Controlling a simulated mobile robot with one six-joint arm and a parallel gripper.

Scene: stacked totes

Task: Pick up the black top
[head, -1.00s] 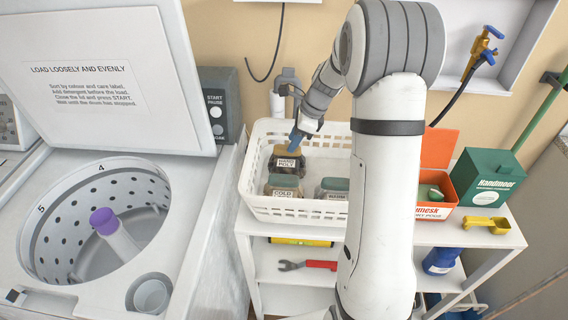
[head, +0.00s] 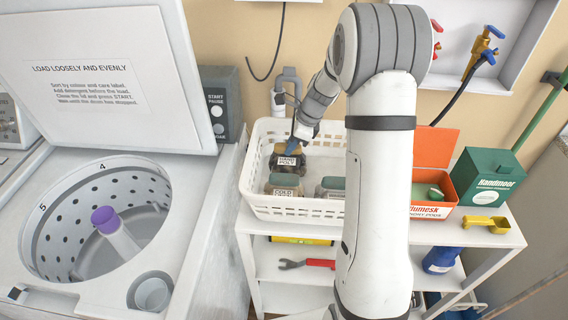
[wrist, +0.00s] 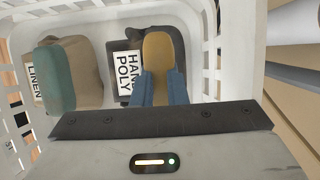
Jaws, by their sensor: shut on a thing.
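The black top (head: 287,167) is a folded dark bundle with a white "HAND POLY" label, in the back left of the white basket. In the wrist view the black top (wrist: 118,45) has a mustard-yellow ridge on top. My gripper (wrist: 160,88) has its blue fingers shut on this ridge, one on each side. In the head view my gripper (head: 292,148) comes down onto the bundle from above. The fingers partly cover its upper edge. The bundle is still inside the basket; I cannot tell whether it touches the floor.
The white basket (head: 262,207) stands on a white shelf unit. A beige bundle labelled "LINEN" with a teal ridge (wrist: 55,75) lies beside the black top. An orange box (head: 432,190) stands right of the basket.

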